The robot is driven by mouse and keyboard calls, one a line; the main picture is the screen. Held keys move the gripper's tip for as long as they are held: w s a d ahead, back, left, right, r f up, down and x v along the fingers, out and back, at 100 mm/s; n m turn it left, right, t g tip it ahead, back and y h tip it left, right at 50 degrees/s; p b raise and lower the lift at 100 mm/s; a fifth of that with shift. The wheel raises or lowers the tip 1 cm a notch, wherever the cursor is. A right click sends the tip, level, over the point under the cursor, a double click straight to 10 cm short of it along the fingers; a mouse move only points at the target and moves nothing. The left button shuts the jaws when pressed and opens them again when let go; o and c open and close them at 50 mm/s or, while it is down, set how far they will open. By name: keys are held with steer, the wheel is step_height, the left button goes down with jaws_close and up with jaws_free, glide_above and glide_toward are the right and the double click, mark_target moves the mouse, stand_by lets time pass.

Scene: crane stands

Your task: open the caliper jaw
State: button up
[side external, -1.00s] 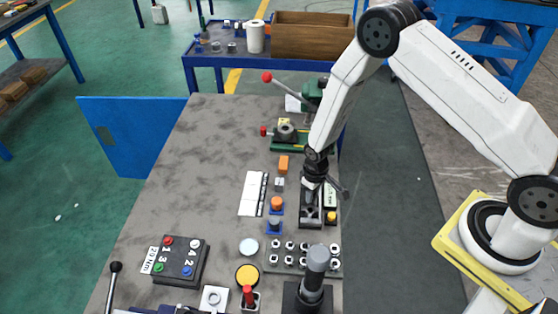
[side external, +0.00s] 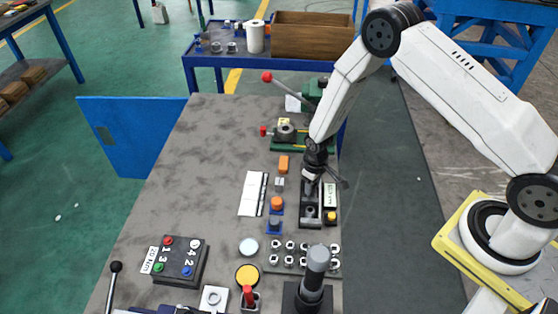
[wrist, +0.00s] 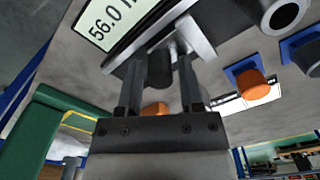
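The caliper (side external: 310,213) lies on the bench below my gripper in the side view, partly hidden by it. A silver bar and jaw piece (wrist: 192,42) run beside the display. A short dark knob (wrist: 160,68) stands by the bar. My gripper (wrist: 160,80) has its two dark fingers apart, one on each side of the knob, with a narrow gap showing on both sides. In the side view my gripper (side external: 311,178) points down at the caliper's far end.
An orange button (side external: 277,203) and a grey one on blue bases stand left of the caliper. A green fixture with a red-knobbed lever (side external: 267,77) stands beyond. A grey upright cylinder (side external: 317,262) and several small sockets are nearer. The bench's left middle is clear.

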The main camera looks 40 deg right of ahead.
stand_by(0.3)
steer(key=shift+r, duration=3.9)
steer(key=shift+s+r, duration=0.1)
steer(key=shift+r, duration=0.45)
steer(key=s+r+m+t, duration=0.2)
steer(key=s+r, duration=1.2)
steer(key=r, duration=0.3)
steer(key=shift+d+r+t, duration=0.25)
steer(key=shift+d+t, duration=0.05)
